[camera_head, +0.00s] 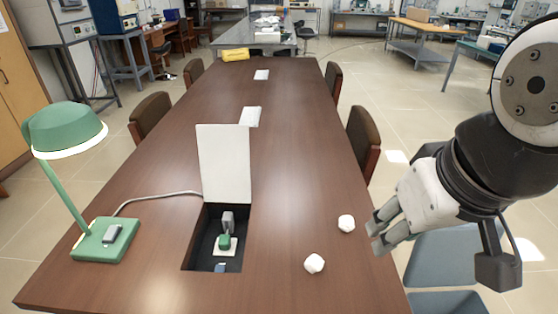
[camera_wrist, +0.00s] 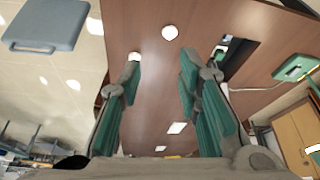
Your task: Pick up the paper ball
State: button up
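Two white crumpled paper balls lie on the brown table, to the right of its open compartment. In the head view, the farther ball (camera_head: 346,222) is close to my fingertips, and the nearer ball (camera_head: 314,263) lies toward the front. My gripper (camera_head: 374,232) is at the table's right edge, to the right of the farther ball. In the wrist view, my gripper (camera_wrist: 160,65) has its two green-padded fingers wide apart with nothing between them. One ball (camera_wrist: 170,32) shows beyond the fingertips; the other (camera_wrist: 134,57) is partly hidden by the left finger.
The table (camera_head: 290,120) has an open compartment (camera_head: 198,255) with a raised white lid (camera_head: 224,165). A green lamp (camera_head: 65,130) stands at the left. Brown chairs flank the table, and a blue-grey seat (camera_head: 450,260) is below my gripper. The table right of the lid is clear.

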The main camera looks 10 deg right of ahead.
aim_at(315, 263)
jog(key=k+l+z, duration=0.65)
jog(key=z, duration=0.15)
